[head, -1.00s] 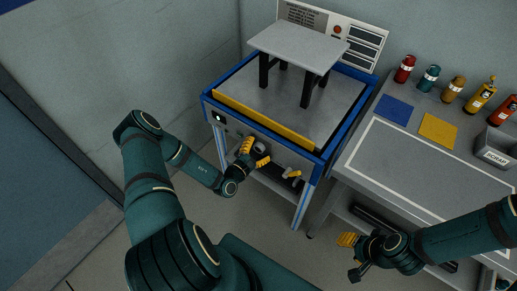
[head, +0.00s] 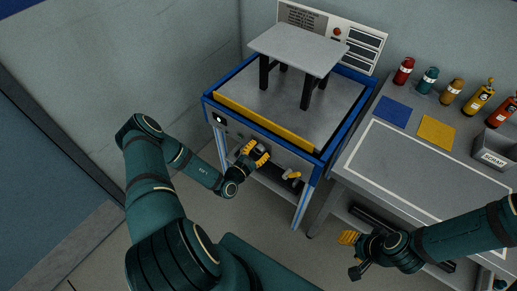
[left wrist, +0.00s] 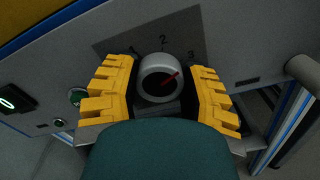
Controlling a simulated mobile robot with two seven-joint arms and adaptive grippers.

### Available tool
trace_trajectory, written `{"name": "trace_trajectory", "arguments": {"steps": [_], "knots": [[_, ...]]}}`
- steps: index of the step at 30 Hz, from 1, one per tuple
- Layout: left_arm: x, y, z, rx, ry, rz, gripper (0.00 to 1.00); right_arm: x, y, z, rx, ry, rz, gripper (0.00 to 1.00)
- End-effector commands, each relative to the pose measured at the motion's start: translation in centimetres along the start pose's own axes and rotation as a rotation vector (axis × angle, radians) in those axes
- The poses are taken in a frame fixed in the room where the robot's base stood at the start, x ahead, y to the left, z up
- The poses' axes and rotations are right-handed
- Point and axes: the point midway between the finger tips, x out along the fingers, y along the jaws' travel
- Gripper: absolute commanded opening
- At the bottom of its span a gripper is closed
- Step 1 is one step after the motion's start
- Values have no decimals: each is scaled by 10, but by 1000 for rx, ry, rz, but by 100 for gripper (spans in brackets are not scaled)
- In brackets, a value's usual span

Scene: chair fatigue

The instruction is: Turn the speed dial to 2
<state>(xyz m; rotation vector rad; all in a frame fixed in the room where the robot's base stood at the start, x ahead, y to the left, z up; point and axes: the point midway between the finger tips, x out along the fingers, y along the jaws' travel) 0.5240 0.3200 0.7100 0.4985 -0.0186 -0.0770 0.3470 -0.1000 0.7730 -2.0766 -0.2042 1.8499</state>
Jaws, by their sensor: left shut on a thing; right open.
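The speed dial (left wrist: 159,78) is a round light-grey knob with a red pointer line on the front panel of the blue-framed test machine (head: 290,160). In the left wrist view the marks 2 and 3 show above and to the upper right of it; the mark at upper left is partly hidden by a finger. The red pointer slants to the upper right, toward the 3 side. My left gripper (left wrist: 160,88) has its yellow fingers on both sides of the dial and is shut on it; it also shows in the head view (head: 257,153). My right gripper (head: 351,256) is open and empty, low in front of the bench.
A grey stool (head: 299,48) stands on the machine. The workbench (head: 420,170) with bottles is at right.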

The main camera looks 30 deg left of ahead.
Motion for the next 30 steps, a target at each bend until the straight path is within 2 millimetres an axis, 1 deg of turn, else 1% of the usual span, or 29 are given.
{"name": "trace_trajectory", "arguments": {"steps": [3,15,22,30], "knots": [[1,1,3,-106,-2,1,8,-7,-3,-3,2,5,1,47],[1,2,2,-443,-3,1,8,-17,-6,-8,5,16,2,47],[2,2,2,-571,-6,1,8,-19,-7,-9,6,19,2,47],[2,3,2,-641,-6,1,8,-20,-8,-10,6,21,2,47]]}}
